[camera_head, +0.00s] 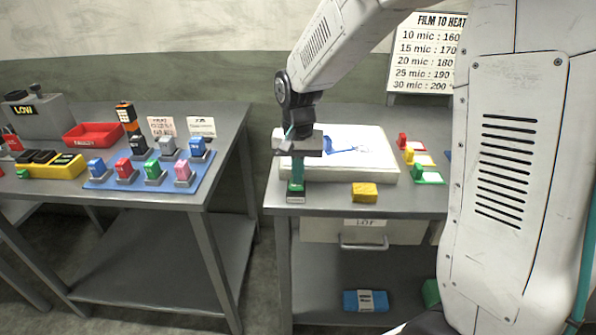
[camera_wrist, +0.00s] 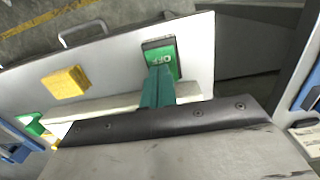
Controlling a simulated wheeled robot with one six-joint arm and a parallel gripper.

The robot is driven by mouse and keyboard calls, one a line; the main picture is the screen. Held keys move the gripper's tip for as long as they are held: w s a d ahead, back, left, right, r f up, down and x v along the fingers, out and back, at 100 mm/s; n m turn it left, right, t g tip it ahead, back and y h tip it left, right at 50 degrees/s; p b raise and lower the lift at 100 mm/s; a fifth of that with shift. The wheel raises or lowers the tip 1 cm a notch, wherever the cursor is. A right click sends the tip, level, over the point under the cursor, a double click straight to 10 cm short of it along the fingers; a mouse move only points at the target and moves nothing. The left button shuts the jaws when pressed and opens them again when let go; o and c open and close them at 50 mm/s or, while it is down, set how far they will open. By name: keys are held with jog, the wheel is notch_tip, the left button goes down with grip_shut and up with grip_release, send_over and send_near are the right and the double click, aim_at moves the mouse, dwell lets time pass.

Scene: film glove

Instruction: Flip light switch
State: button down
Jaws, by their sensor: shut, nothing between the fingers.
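The light switch is a small dark box with a green face (camera_head: 296,197) at the front left corner of the right-hand table. In the wrist view the switch (camera_wrist: 161,49) shows the letters OFF, upside down. My gripper (camera_head: 296,184) points down at the switch from above, its teal fingers shut together and empty. In the wrist view the fingertips (camera_wrist: 160,70) overlap the near part of the switch and hide some of it. I cannot tell whether they touch it.
A yellow block (camera_head: 364,192) lies right of the switch. The left table (camera_head: 232,130) holds a blue mat with coloured blocks, across a gap.

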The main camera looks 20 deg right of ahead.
notch_tip(320, 180, up, 14)
jog(key=w+d, duration=0.1)
jog(key=w, duration=0.1)
dwell(0.4)
jog(key=shift+f, duration=0.1)
